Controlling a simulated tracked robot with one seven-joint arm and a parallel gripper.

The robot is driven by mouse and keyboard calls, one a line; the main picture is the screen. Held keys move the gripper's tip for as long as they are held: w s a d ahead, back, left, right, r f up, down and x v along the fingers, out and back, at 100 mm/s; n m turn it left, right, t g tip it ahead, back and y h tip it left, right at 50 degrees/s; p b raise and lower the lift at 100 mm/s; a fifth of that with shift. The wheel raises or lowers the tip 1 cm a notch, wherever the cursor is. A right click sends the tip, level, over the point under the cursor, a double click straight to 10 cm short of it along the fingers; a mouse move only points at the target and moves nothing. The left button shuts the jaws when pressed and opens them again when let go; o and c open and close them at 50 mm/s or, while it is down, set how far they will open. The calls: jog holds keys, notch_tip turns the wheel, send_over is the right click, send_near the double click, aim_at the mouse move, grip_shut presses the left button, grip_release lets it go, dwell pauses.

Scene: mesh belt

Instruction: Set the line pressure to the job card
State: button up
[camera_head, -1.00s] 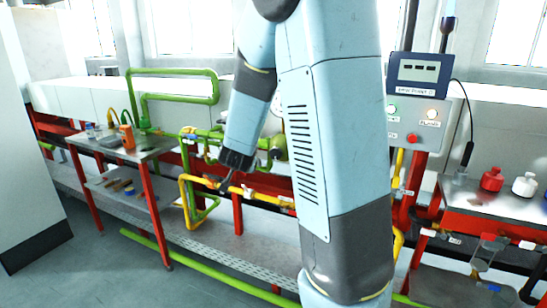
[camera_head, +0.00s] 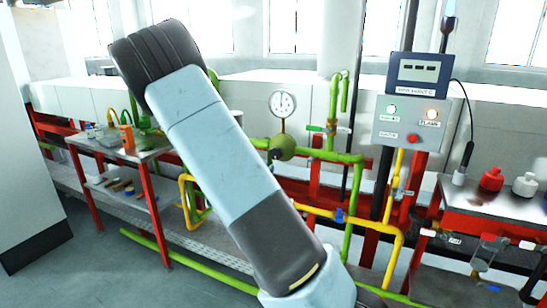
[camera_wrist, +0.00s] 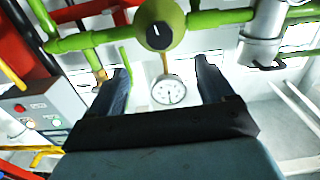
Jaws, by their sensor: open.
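The pressure gauge (camera_head: 283,104) is a round white dial on a stem above a green regulator body (camera_head: 284,147) on the green pipe. The wrist view is turned over, so the gauge (camera_wrist: 169,91) hangs below the round green regulator (camera_wrist: 177,22). A dark round knob (camera_wrist: 160,36) with a white mark faces the wrist camera. My gripper (camera_wrist: 161,66) is open and empty, its fingers on either side of the gauge in the picture, apart from the knob. The gauge reading is too small to tell. My arm hides the gripper in the head view. I cannot make out a job card.
A grey control box (camera_head: 412,122) with green, white and red buttons stands at the right under a display (camera_head: 418,74). Yellow pipes (camera_head: 378,223) run below the green line. A bench (camera_head: 490,205) with red and white bottles is at the right, a tool table (camera_head: 110,146) at the left.

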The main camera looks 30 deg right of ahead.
aim_at(273, 154)
jog(key=x, duration=1.2)
jog(key=shift+w+d, duration=0.3)
jog(key=shift+c, duration=0.4)
jog(key=c, duration=1)
jog(key=shift+o, duration=0.2)
jog(key=shift+n, duration=0.3)
jog(key=shift+a+n, duration=0.15)
jog(key=shift+n, duration=0.75)
jog(key=n, duration=0.4)
jog(key=shift+w+n, duration=0.15)
jog(key=shift+n, duration=0.15)
jog(key=shift+a, duration=0.1)
